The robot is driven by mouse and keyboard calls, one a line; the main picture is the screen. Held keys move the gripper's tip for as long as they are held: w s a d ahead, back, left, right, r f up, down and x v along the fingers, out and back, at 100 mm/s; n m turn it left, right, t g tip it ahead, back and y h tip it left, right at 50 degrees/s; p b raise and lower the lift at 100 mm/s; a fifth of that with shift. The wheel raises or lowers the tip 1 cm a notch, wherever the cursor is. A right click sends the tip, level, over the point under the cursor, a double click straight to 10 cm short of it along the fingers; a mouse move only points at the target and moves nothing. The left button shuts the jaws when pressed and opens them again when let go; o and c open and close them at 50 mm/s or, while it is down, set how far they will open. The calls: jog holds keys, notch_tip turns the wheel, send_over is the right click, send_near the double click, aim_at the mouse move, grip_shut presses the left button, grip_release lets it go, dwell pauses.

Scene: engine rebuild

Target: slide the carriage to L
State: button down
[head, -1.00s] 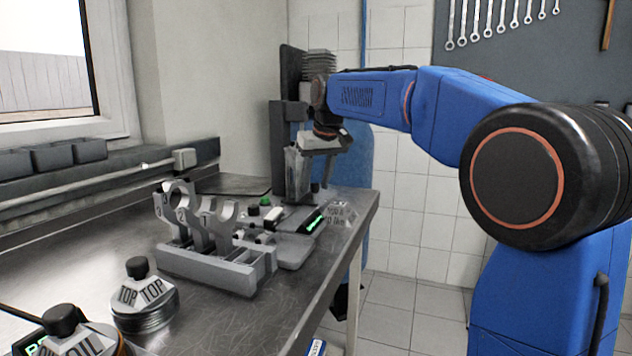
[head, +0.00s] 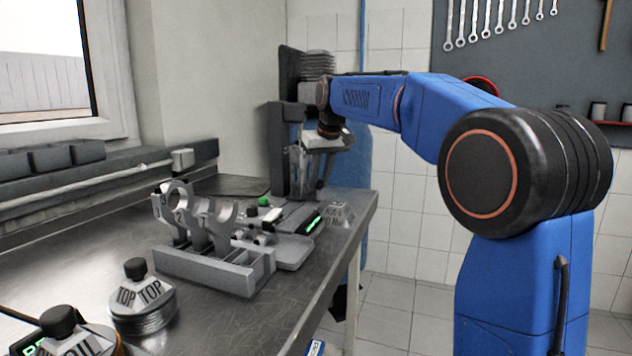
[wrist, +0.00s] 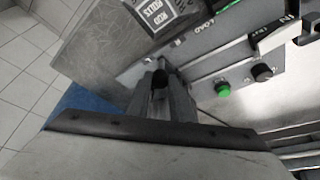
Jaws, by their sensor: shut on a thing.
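My gripper (head: 308,172) is at the dark upright machine (head: 282,150) at the far end of the bench. In the wrist view its fingers (wrist: 160,85) point away from the camera and are shut on a small dark knob (wrist: 160,78), mostly hidden between them. Beside it lies a grey panel (wrist: 205,62) with a LOAD label, a green button (wrist: 222,89) and a second black knob (wrist: 262,72). I cannot clearly make out the carriage's body or a mark reading just L.
A grey rack with numbered rings (head: 215,265) stands on the bench in front of the machine. A TOP-labelled can (head: 140,300) is nearer. A box labelled rod bolts (wrist: 158,12) sits by the panel. The bench's right edge (head: 335,275) drops to the tiled floor.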

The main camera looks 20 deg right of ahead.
jog(key=shift+w+d+r, duration=0.1)
jog(key=shift+w+d, duration=0.35)
jog(key=shift+w, duration=0.2)
jog(key=shift+w+d, duration=0.4)
jog(key=shift+w, duration=0.25)
jog(key=c, duration=1.6)
grip_release()
jog(key=shift+d, duration=0.1)
jog(key=v, duration=1.7)
jog(key=shift+r, duration=0.1)
jog(key=shift+s, duration=0.1)
